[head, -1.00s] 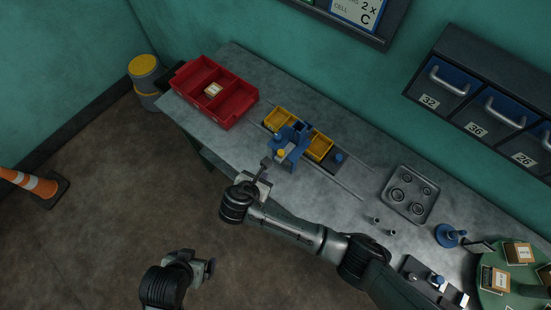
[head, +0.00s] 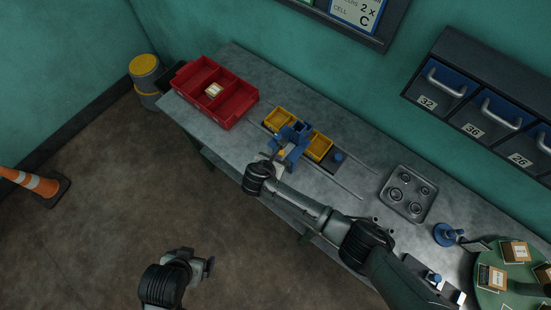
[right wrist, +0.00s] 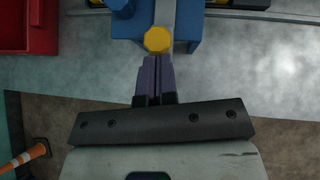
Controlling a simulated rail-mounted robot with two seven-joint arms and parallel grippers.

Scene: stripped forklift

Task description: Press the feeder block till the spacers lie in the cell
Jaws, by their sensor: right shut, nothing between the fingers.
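The blue feeder (head: 296,133) stands over a rail on the bench, with a small yellow block (head: 281,153) on its near side. In the right wrist view the yellow block (right wrist: 158,40) sits against the blue body (right wrist: 188,30). My right gripper (right wrist: 155,60) is shut and empty, its fingertips at the near edge of the yellow block; contact is not certain. Yellow cells (head: 279,118) and (head: 319,147) sit on the rail either side of the feeder. I cannot make out any spacers. My left gripper (head: 209,267) hangs over the floor, its jaws unclear.
A red divided bin (head: 232,108) with a small box stands at the bench's left end. A metal tray (head: 408,194) with rings, a blue-based stand (head: 446,235) and a green turntable (head: 500,300) are to the right. Drawers (head: 440,90) hang on the wall.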

